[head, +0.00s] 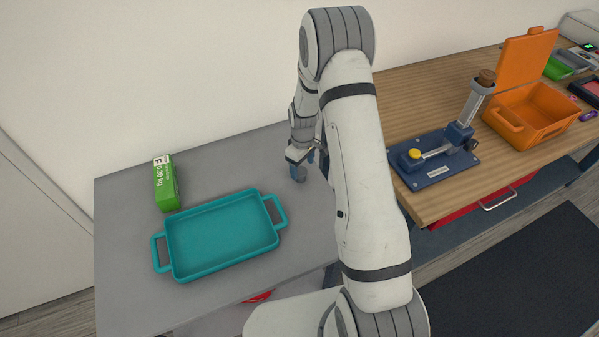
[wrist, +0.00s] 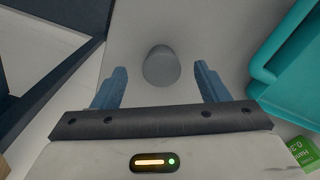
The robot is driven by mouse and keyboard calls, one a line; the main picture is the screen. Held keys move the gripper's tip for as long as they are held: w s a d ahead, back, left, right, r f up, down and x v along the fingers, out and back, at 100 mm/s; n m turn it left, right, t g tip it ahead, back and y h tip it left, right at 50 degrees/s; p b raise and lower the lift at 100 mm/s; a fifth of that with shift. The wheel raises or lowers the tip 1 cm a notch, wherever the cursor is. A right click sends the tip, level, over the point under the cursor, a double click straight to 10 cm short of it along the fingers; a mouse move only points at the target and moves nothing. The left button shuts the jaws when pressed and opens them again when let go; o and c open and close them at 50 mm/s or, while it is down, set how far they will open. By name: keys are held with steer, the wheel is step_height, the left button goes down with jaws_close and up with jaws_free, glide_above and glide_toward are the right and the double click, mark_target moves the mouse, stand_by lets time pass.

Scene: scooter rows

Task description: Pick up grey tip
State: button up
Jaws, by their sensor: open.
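The grey tip (wrist: 161,67) is a small grey rounded piece standing on the grey table. In the wrist view it lies between the blue fingers of my gripper (wrist: 160,88), a little toward their tips, with a gap on each side. In the head view the grey tip (head: 300,175) shows small beside the blue fingers of my gripper (head: 302,167), partly hidden by them. My gripper is open and holds nothing. I cannot tell how far the fingers are above the table.
A teal tray (head: 222,262) with two handles and a green box (head: 166,184) stand left of my gripper on the grey table (head: 125,290). On the wooden table to the right are a blue stand (head: 432,168) and an open orange case (head: 530,112).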

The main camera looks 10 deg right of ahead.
mark_target(301, 171)
steer(key=shift+w+a+f+p, duration=0.1)
steer(key=shift+f+p, duration=0.25)
steer(key=shift+f, duration=0.75)
steer(key=shift+w+a+f+p, duration=0.1)
steer(key=shift+f+p, duration=0.25)
steer(key=shift+f, duration=0.75)
steer(key=shift+c, duration=0.2)
steer(key=c, duration=1)
steer(key=shift+r, duration=0.1)
steer(key=shift+c, duration=0.2)
